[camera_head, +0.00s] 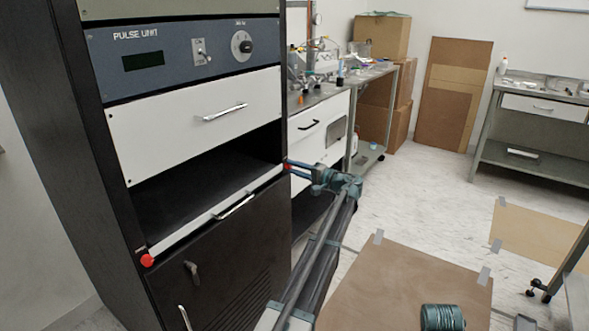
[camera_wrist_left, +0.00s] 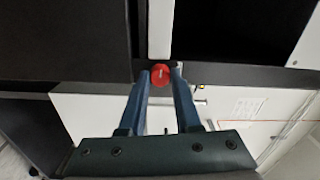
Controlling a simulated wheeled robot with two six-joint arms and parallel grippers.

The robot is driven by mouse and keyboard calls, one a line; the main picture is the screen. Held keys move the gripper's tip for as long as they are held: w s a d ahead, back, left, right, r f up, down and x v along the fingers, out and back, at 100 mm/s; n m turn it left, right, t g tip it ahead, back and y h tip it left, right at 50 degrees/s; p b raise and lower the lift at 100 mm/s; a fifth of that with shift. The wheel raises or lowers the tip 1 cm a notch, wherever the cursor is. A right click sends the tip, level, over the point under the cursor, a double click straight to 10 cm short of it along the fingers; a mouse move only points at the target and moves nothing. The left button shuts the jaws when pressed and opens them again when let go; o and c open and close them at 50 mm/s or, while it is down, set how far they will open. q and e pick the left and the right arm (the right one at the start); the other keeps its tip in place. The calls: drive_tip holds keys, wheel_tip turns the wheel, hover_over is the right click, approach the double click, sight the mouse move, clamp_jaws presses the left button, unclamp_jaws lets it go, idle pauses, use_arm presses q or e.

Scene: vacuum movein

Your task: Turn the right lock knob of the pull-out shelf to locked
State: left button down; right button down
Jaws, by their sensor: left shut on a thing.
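The pull-out shelf (camera_head: 205,222) is a dark board with a white front strip and a silver handle, set in the black rack. Its right lock knob (camera_head: 286,166) is red and sits at the right end of the strip. In the left wrist view the knob (camera_wrist_left: 161,73) shows a small pale mark whose exact angle I cannot tell. My left gripper (camera_head: 292,166) reaches it from the right and is shut on it; its fingertips (camera_wrist_left: 161,76) flank the knob. The red left lock knob (camera_head: 147,260) is at the strip's other end. My right gripper is not in view.
Above the shelf are an open bay, a white drawer (camera_head: 190,120) and the pulse unit panel (camera_head: 185,55). A black door (camera_head: 225,270) is below. A bench (camera_head: 320,105) stands to the right of the rack. A brown board (camera_head: 400,285) lies taped on the floor.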

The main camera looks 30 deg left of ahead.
use_arm(q)
drive_tip(key=shift+n, duration=0.5)
drive_tip(key=c, duration=0.6)
unclamp_jaws()
drive_tip(key=shift+d, duration=0.1)
drive_tip(key=s+d, duration=0.1)
drive_tip(key=d, duration=1.2)
drive_tip(key=shift+d, duration=0.3)
drive_tip(key=shift+s, duration=0.1)
drive_tip(key=s+d+f+m+h, duration=0.1)
drive_tip(key=s+d+f+h, duration=0.3)
drive_tip(key=s+d+f, duration=0.4)
drive_tip(key=s+d+f+m+h, duration=0.2)
drive_tip(key=s+d+f+h, duration=0.4)
drive_tip(key=s, duration=0.4)
drive_tip(key=s+d+f+m+g+h, duration=0.1)
drive_tip(key=s+d+f+h, duration=0.25)
drive_tip(key=s+d, duration=0.5)
drive_tip(key=s+d+f+m+h, duration=0.1)
drive_tip(key=s+d+f+h, duration=0.4)
drive_tip(key=s, duration=0.6)
wheel_tip(320, 180, up, 31)
drive_tip(key=d+y+p, duration=0.1)
drive_tip(key=d+p, duration=0.1)
drive_tip(key=p, duration=2.8)
drive_tip(key=shift+w+r+y+p, duration=0.15)
drive_tip(key=shift+w+y+p, duration=0.15)
drive_tip(key=shift+y+p, duration=0.05)
